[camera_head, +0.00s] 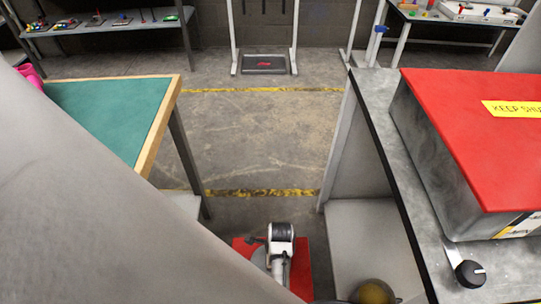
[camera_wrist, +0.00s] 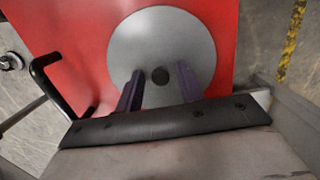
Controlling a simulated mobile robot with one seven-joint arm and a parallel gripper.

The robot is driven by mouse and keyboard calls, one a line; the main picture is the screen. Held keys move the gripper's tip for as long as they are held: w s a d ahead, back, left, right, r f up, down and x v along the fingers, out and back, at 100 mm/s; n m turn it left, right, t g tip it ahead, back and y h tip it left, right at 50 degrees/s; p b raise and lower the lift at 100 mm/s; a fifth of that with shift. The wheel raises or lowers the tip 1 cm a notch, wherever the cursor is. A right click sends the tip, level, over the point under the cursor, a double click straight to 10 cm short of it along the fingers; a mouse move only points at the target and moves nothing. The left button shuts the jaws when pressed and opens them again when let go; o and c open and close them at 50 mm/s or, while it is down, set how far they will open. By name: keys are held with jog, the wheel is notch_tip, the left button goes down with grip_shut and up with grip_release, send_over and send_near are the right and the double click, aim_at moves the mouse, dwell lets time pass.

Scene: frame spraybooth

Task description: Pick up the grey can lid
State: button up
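The fingers overlap the near part of the lid in the picture. I cannot tell whether they touch it. In the head view the red surface (camera_head: 303,268) shows low between the tables.
A green-topped table (camera_head: 110,110) is at left. A metal bench (camera_head: 385,130) with a red-topped box (camera_head: 480,110) is at right. Concrete floor (camera_head: 260,140) beyond is clear.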

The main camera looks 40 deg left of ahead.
jog(key=shift+c, duration=0.2)
grip_shut()
